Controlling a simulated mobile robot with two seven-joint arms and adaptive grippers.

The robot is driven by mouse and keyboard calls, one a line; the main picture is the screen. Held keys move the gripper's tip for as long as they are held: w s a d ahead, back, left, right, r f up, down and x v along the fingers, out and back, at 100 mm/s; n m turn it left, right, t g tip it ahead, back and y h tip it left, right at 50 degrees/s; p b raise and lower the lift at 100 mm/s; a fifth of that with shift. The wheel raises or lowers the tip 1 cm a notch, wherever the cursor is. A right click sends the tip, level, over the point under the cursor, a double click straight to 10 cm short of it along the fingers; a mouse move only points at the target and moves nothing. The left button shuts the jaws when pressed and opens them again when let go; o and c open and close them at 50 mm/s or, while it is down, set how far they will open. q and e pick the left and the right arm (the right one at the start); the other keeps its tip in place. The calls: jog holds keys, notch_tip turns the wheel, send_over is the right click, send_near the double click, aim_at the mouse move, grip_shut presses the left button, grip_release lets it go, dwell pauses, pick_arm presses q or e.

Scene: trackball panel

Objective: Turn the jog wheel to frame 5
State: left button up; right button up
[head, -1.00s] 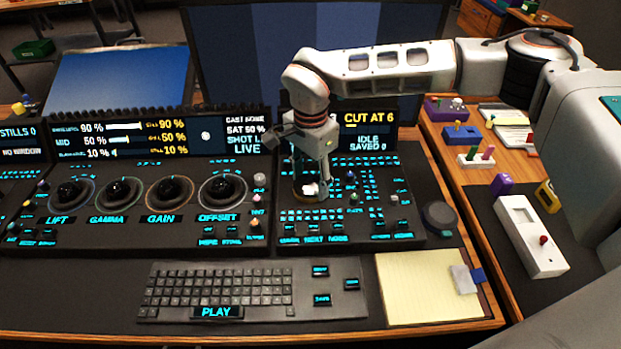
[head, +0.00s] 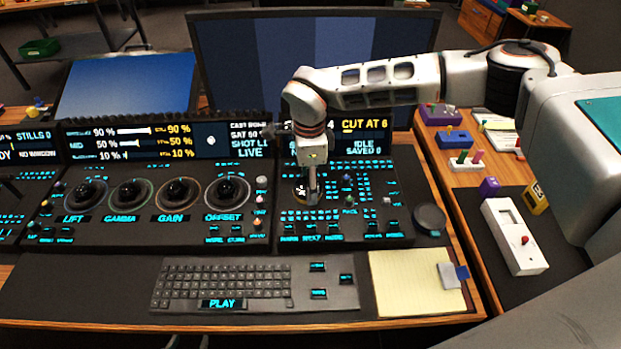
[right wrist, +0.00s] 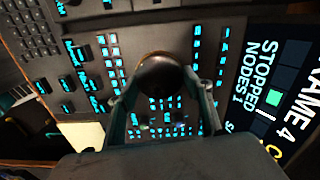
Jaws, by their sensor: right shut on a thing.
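The jog wheel (head: 301,191), a dark round knob, sits on the right-hand panel and is partly covered by my gripper in the head view. It also shows in the right wrist view (right wrist: 162,75). My right gripper (head: 310,197), on the arm from the right, reaches down to it. In the right wrist view its two fingers (right wrist: 161,86) close on either side of the knob. The display (right wrist: 270,85) there reads "FRAME 4", "STOPPED" and "NODES 1". In the head view the same display (head: 370,138) reads "CUT AT 6", with its left part hidden by my arm. No left gripper shows.
Trackballs (head: 175,189) stand left of the wheel, with small knobs (head: 347,182) and lit buttons close around it. A keyboard (head: 222,283) and a yellow notepad (head: 405,285) lie in front. A monitor (head: 235,60) stands behind.

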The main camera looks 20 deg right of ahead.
pick_arm(q)
jog(key=r+p, duration=0.1)
jog(key=r, duration=0.2)
jog(key=shift+w+r+p, duration=0.1)
jog(key=shift+w+p, duration=0.25)
jog(key=shift+p, duration=0.05)
pick_arm(e)
jog(key=m, duration=0.4)
jog(key=shift+s+m, duration=0.15)
jog(key=shift+m, duration=0.25)
jog(key=o, duration=1.1)
jog(key=shift+r, duration=5.95)
